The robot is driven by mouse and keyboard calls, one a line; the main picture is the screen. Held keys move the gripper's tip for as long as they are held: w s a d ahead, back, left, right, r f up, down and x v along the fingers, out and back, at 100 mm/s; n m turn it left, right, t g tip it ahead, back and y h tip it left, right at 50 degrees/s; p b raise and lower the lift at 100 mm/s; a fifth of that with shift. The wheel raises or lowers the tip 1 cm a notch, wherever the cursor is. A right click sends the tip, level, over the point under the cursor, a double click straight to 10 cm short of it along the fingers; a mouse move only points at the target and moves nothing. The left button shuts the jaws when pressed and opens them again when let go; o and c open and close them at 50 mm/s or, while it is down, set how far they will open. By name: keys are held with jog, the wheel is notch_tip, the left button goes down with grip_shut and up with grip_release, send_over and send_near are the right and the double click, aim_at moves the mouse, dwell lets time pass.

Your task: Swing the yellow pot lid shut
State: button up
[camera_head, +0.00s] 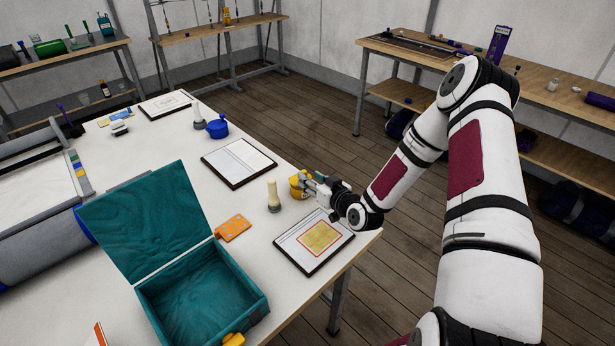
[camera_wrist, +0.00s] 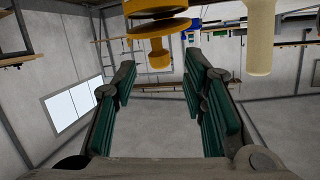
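The yellow pot (camera_head: 296,186) stands on the white table, partly hidden behind my gripper in the head view. In the wrist view, which looks upside down, its yellow lid (camera_wrist: 157,26) shows at the top with a round knob (camera_wrist: 158,55). I cannot tell from these frames how far the lid stands open. My gripper (camera_head: 307,184) is close beside the pot at its right. In the wrist view my gripper (camera_wrist: 160,80) has its green-padded fingers spread wide with nothing between them. The knob lies just beyond the fingertips.
A cream bottle-shaped piece (camera_head: 273,198) stands just left of the yellow pot. A framed board (camera_head: 288,249) lies in front, another (camera_head: 238,162) behind. A blue pot (camera_head: 217,127) is farther back.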

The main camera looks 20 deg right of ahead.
jog(key=v, duration=0.9)
